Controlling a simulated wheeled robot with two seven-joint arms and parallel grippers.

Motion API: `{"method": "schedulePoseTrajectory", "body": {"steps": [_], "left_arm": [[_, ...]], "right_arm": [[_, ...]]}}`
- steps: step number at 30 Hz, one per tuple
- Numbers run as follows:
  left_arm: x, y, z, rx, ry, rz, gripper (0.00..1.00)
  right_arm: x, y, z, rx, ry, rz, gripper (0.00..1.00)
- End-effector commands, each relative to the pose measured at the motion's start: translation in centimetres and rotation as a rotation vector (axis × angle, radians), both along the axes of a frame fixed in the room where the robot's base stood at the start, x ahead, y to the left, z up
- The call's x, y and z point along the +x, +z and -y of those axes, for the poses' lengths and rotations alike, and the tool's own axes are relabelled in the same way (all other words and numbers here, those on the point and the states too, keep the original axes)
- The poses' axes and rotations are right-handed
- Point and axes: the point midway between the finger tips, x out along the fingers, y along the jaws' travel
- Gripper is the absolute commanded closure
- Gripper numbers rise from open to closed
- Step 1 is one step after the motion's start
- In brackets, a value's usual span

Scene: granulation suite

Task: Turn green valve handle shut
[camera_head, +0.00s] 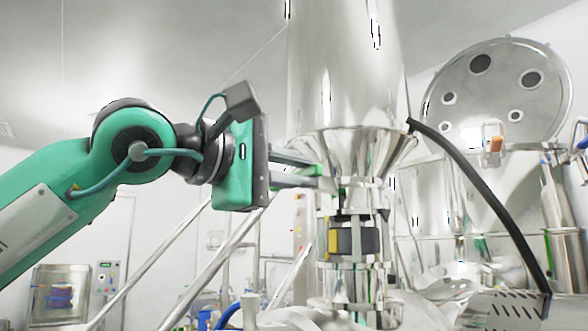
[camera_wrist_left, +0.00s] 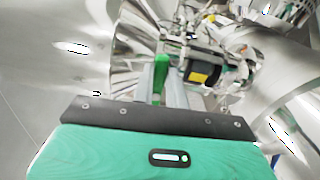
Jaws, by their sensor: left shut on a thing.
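The green valve handle (camera_wrist_left: 160,78) shows in the left wrist view as an upright green piece between my fingers, in front of the steel pipework. My left gripper (camera_wrist_left: 160,82) is shut on it. In the head view, my left gripper (camera_head: 318,176) reaches from the left to the neck just below the shiny steel cone. Only small bits of green show there, and the fingers hide most of the handle. I cannot tell the handle's exact angle. My right gripper is in neither view.
A tall steel vessel (camera_head: 345,70) narrows above the valve. A black and yellow unit (camera_head: 355,240) sits on the pipe below. A curved black bar (camera_head: 480,190) runs down at the right, and a large round lid (camera_head: 500,90) stands open behind it.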

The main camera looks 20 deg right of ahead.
Motion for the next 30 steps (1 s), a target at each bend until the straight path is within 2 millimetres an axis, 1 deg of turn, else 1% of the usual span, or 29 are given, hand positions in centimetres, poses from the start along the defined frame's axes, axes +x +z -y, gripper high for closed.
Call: {"method": "schedulePoseTrajectory", "body": {"steps": [9,22,23,25,26,30], "left_arm": [[0.01,-0.32,0.02,0.027,0.0,0.071,1.0],[0.0,-0.39,0.05,0.031,0.0,0.077,1.0],[0.0,-0.39,0.05,0.031,0.0,0.077,0.8],[0.0,-0.38,0.05,0.03,0.0,0.077,0.66],[0.0,-0.38,0.04,0.03,0.0,0.076,0.64],[0.01,-0.34,0.03,0.029,0.0,0.077,0.64]], "right_arm": [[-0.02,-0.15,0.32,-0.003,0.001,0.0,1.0],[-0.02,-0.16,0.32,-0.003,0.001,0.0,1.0],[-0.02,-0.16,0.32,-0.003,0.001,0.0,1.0],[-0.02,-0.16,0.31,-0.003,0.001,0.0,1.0],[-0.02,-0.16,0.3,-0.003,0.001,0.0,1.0],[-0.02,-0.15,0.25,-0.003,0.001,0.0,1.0]]}}
